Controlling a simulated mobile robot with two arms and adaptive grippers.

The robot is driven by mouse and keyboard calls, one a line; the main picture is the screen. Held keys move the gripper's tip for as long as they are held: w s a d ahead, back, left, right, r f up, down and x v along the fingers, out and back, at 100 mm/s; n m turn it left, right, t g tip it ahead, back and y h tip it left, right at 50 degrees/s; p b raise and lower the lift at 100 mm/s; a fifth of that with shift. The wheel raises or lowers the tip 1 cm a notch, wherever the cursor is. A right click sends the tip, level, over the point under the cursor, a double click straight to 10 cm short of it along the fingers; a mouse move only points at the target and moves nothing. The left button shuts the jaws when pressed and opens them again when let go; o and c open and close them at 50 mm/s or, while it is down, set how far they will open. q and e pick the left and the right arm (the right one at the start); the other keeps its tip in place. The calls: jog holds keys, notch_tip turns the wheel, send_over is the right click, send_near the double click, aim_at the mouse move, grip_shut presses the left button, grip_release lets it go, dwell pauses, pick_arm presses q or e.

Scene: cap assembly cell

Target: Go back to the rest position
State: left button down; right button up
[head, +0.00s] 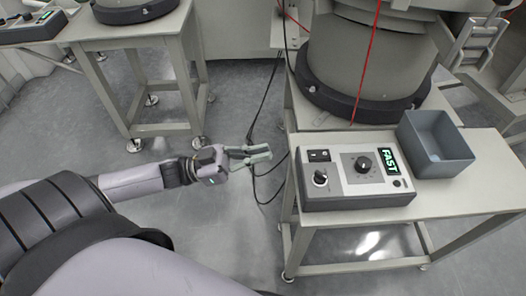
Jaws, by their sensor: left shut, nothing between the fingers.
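My left gripper (262,155) reaches in from the left in the head view, at the end of my grey and black arm. Its fingers are shut with nothing between them. It hangs over the open floor, apart from and just left of the bench that carries the control box (352,178). My right gripper is not in view.
A big round feeder (365,60) stands behind. Dark cables (265,105) hang near my gripper. Another table (165,35) stands upper left.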

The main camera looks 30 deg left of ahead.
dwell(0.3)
